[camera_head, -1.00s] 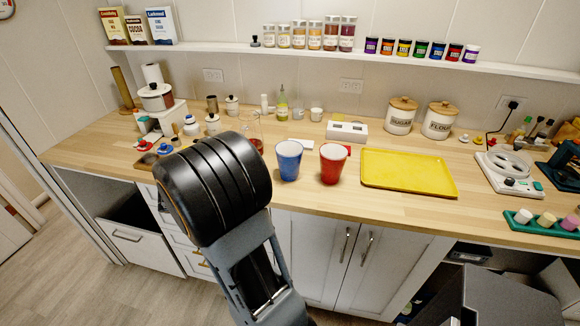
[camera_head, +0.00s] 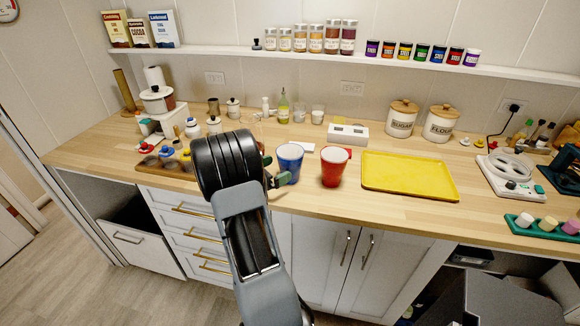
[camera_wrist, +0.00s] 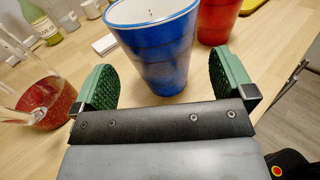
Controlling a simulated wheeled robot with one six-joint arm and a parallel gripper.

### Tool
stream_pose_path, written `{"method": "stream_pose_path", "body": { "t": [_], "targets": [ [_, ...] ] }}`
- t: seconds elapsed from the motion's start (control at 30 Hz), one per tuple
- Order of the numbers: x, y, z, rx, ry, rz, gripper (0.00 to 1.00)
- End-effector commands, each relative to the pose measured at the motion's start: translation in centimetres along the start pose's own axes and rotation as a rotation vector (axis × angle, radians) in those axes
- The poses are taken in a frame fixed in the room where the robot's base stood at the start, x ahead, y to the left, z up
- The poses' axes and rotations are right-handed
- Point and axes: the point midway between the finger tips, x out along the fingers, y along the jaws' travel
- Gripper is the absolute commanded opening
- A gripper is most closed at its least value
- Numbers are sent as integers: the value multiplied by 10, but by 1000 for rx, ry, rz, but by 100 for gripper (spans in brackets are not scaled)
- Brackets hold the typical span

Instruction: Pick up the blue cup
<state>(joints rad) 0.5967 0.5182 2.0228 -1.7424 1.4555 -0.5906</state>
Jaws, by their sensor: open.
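The blue cup (camera_head: 289,162) stands upright on the wooden counter, white inside. In the wrist view the blue cup (camera_wrist: 160,50) is just ahead of my gripper (camera_wrist: 165,85), roughly between its two green pads and a little beyond them. My gripper (camera_head: 275,171) is open and empty; in the head view its fingers show at the near left side of the blue cup, partly hidden by my arm. I cannot tell whether a pad touches the cup. A red cup (camera_head: 334,166) stands close to the right of the blue cup and also shows in the wrist view (camera_wrist: 217,20).
A glass pitcher with red contents (camera_wrist: 45,103) stands close by the left finger. A yellow tray (camera_head: 408,175) lies right of the red cup. The counter's front edge is close.

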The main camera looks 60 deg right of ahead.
Motion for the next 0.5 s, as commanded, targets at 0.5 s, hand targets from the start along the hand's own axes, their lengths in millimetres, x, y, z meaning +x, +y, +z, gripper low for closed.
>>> {"method": "stream_pose_path", "body": {
  "t": [0.5],
  "targets": [
    [51, 1, -3, 0, 1, -1, 100]
  ]
}}
